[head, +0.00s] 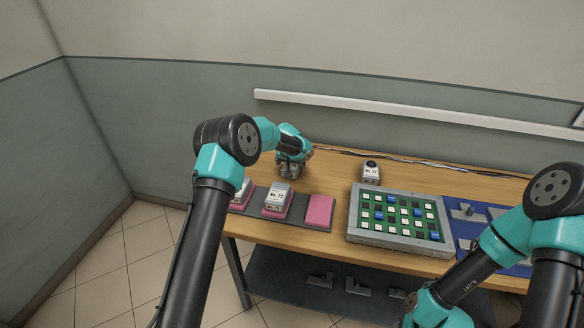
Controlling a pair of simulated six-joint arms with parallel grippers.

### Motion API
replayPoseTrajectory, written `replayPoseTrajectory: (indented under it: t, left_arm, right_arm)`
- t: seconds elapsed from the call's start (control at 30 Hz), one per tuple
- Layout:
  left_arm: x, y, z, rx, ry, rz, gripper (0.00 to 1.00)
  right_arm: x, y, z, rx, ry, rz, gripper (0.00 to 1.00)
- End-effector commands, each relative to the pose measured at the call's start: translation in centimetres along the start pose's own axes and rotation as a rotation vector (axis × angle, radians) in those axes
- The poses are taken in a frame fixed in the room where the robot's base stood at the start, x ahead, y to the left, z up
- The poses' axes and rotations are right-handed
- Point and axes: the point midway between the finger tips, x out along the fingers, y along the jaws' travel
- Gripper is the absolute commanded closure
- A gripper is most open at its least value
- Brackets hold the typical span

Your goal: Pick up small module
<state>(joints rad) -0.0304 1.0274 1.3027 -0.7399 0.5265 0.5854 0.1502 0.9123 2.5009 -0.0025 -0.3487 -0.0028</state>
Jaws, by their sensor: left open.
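A small white module (278,193) with a printed label sits on a pink pad on the dark strip at the table's front left. Another white module (244,188) stands to its left, partly hidden by my left arm. A third small module (371,171) with a dark round top stands on the wood behind the grey-framed board. My left gripper (290,173) is open and points down, just behind the middle module in the picture. Whether it touches anything is too small to tell. My right gripper is out of view below the bottom edge.
A pink pad (319,209) on the strip is empty. A grey-framed board (354,213) with white, blue and green squares lies at centre right. A blue mat (497,212) holds grey parts. Dark cables (400,162) run along the table's back. Grey brackets (357,287) lie on the lower shelf.

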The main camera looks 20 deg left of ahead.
Motion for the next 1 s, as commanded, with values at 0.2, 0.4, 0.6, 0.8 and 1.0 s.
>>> replayPoseTrajectory:
  t: [0.2,0.4,0.6,0.8,1.0]
  left_arm:
    - [2.1,0.0,0.0,-0.001,0.001,0.001,0.0]
    - [2.2,0.0,0.0,0.0,0.002,0.001,0.0]
    - [2.2,0.0,0.0,0.0,0.002,0.001,0.0]
    - [2.2,0.0,0.0,0.0,0.002,0.001,0.0]
    - [2.4,0.0,0.0,0.0,0.002,0.001,0.0]
  right_arm:
    - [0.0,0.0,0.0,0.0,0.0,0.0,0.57]
    - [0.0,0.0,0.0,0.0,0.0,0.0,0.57]
    - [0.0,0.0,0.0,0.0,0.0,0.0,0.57]
    - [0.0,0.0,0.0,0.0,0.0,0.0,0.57]
    - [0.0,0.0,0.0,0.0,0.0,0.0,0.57]
